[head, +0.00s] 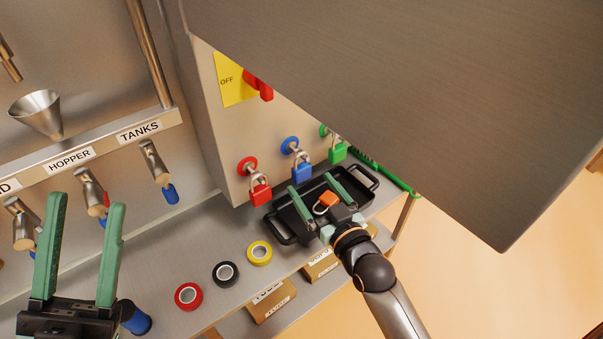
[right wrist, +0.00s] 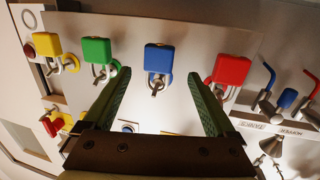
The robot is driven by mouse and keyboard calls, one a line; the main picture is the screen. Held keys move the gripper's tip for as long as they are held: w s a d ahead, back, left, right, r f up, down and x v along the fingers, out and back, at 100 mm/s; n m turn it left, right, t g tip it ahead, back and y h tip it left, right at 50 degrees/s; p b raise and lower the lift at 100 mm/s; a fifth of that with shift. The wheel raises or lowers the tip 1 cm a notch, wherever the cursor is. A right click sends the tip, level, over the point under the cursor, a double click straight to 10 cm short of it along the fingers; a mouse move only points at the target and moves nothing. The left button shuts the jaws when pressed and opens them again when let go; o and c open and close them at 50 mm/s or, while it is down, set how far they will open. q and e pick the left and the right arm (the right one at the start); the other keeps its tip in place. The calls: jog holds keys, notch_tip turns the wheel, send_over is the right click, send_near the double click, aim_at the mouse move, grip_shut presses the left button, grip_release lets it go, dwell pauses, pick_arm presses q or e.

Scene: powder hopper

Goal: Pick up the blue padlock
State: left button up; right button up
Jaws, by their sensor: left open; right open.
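The blue padlock (head: 301,172) hangs by its shackle from a blue round mount on the grey cabinet's front, between a red padlock (head: 260,191) and a green padlock (head: 337,152). In the right wrist view the blue padlock (right wrist: 158,58) appears between and beyond my right gripper's fingertips. My right gripper (head: 314,184) is open and empty, with its green fingers pointing at the cabinet just below the padlocks. It does not visibly hold the blue padlock. My left gripper (head: 86,200) is open and empty at the lower left, far from the padlocks.
A black tray (head: 283,228) with an orange padlock (head: 326,200) lies below my right gripper. Red (head: 188,296), black (head: 225,273) and yellow (head: 259,253) tape rolls sit on the shelf. A yellow padlock (right wrist: 46,44) also hangs there. A large metal panel covers the head view's upper right.

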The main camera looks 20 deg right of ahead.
aim_at(304, 172)
jog(key=shift+w+a+b, duration=0.2)
jog(key=shift+w+b, duration=0.35)
jog(key=shift+w, duration=1.05)
jog(key=shift+w+a+b, duration=0.15)
jog(key=shift+w+b, duration=0.35)
jog(key=shift+w, duration=1.1)
grip_shut()
